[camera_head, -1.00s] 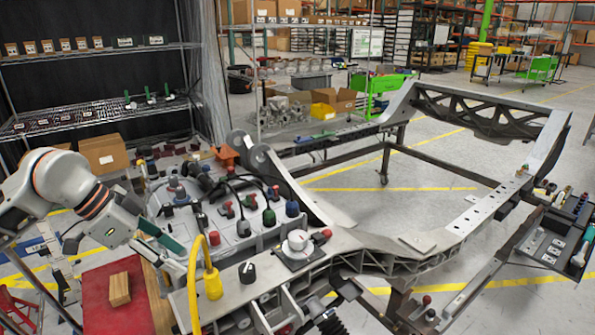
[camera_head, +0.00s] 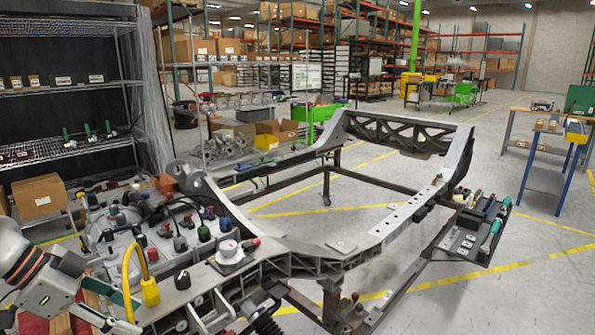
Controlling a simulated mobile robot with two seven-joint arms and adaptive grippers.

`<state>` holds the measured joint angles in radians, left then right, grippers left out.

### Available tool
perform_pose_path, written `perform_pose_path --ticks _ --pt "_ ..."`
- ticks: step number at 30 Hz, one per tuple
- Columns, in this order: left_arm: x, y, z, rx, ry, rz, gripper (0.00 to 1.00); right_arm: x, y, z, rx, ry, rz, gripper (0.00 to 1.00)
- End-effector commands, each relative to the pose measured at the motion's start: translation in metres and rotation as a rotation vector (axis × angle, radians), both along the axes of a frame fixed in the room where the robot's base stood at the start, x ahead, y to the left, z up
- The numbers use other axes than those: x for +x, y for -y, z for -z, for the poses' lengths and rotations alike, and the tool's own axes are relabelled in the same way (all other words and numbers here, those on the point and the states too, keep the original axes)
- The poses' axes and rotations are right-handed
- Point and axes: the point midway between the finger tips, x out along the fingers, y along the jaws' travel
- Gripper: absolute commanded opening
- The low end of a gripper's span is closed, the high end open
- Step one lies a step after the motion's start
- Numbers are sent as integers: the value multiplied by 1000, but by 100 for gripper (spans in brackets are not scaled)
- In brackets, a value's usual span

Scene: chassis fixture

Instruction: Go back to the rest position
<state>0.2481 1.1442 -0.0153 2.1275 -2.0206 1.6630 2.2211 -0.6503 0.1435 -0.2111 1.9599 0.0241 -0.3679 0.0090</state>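My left arm comes in at the lower left corner. My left gripper (camera_head: 118,308) has green-lined fingers that look spread apart, with nothing seen between them. It is near the bottom edge, just left of and below the yellow looped handle (camera_head: 151,290). My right gripper and arm are not in view. The large grey metal chassis frame (camera_head: 340,247) fills the middle of the view on its stand.
A crowded bench of knobs and fittings (camera_head: 203,234) lies beside my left gripper. A wire shelf (camera_head: 75,90) stands behind it. A tool tray (camera_head: 470,242) sits at the frame's right. A blue-legged table (camera_head: 546,180) stands far right, with open floor between.

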Motion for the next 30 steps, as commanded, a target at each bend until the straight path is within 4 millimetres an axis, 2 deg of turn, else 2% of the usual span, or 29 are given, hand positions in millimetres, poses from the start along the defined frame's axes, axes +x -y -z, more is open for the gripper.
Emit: perform_pose_path --ticks 1,3,9,13,17,20,23,27,30 --pt "-5 24 13 -73 22 79 43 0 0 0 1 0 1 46" --pt "-8 52 19 -171 86 177 43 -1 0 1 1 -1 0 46" --pt "-14 126 21 -503 355 320 43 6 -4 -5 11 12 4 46" --pt "-5 151 18 -700 593 228 43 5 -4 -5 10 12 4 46" --pt "13 147 36 -769 785 -17 43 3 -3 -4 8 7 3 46" --pt "23 131 74 -718 852 -250 43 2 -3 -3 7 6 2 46" --pt "21 116 136 -587 828 -470 43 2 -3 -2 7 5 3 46" --pt "-9 109 226 -380 691 -648 43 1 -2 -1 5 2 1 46" --pt "-40 115 281 -260 568 -697 43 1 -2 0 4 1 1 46"
